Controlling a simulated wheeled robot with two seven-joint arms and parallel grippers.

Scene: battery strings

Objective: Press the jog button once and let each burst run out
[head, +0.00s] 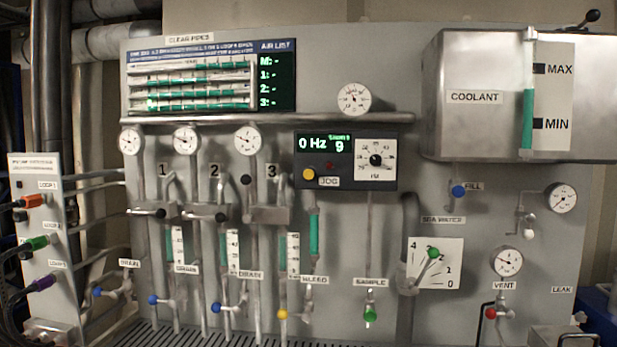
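The box's green display (325,145) reads 0 Hz, with a small word I cannot read clearly above a 9. A small red mark shows below the display. A white dial with a black knob (376,160) is at the box's right. Neither of my grippers shows in the head view, and nothing covers the button.
Numbered pipes with gauges, valve handles and green sight tubes (314,235) stand left of and below the box. A coolant tank (470,95) juts out at upper right. A green-tipped lever (433,253) is at lower right. Plugs and cables (37,243) are at left.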

